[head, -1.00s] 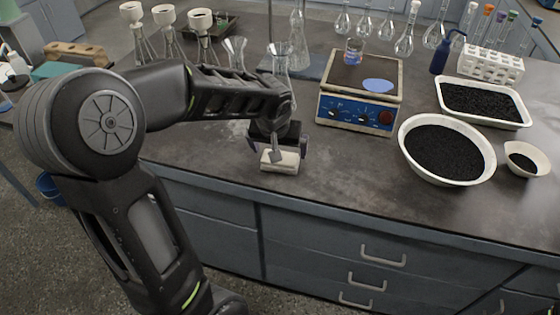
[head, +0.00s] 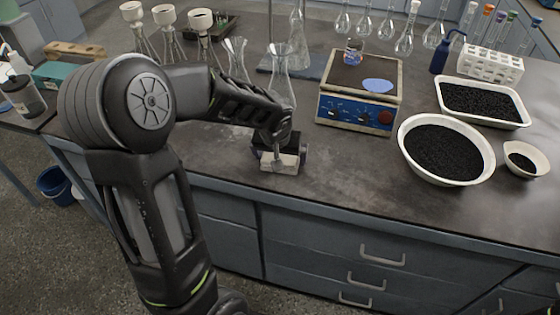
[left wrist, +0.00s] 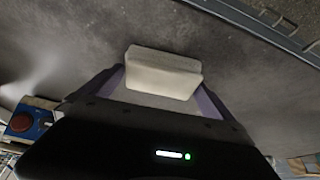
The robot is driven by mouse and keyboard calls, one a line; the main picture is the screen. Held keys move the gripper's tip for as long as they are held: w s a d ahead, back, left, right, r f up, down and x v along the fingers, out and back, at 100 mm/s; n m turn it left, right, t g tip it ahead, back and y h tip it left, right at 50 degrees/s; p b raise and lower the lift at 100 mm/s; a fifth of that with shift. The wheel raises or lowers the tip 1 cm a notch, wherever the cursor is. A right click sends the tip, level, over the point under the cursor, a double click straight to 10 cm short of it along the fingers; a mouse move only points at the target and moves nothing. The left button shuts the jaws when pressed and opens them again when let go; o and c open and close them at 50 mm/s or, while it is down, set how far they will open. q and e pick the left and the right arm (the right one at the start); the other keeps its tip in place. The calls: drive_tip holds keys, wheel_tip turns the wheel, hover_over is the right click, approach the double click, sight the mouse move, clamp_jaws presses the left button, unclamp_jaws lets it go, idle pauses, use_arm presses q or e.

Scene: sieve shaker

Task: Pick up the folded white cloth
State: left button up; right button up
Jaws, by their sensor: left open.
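The folded white cloth (head: 284,165) lies on the dark bench top near its front edge. It is a small, thick off-white pad. It also shows in the left wrist view (left wrist: 163,72), close ahead of the gripper. My left gripper (head: 281,153) is at the cloth, pointing down at it. In the left wrist view its open fingers (left wrist: 164,90) stand on both sides of the cloth's near part. I cannot tell whether the fingers touch it. The gripper hides the cloth's back part in the head view. My right gripper is not in view.
A blue scale (head: 358,95) stands right of my gripper. A round white basin (head: 488,160) and a white tray (head: 526,112) of black grains are further right. Glass flasks (head: 281,90) stand just behind my arm. The bench in front of the scale is clear.

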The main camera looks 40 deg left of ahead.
use_arm(q)
drive_tip(key=c, duration=1.1)
wheel_tip(320, 180, up, 10)
drive_tip(key=shift+r, duration=0.1)
idle(0.6)
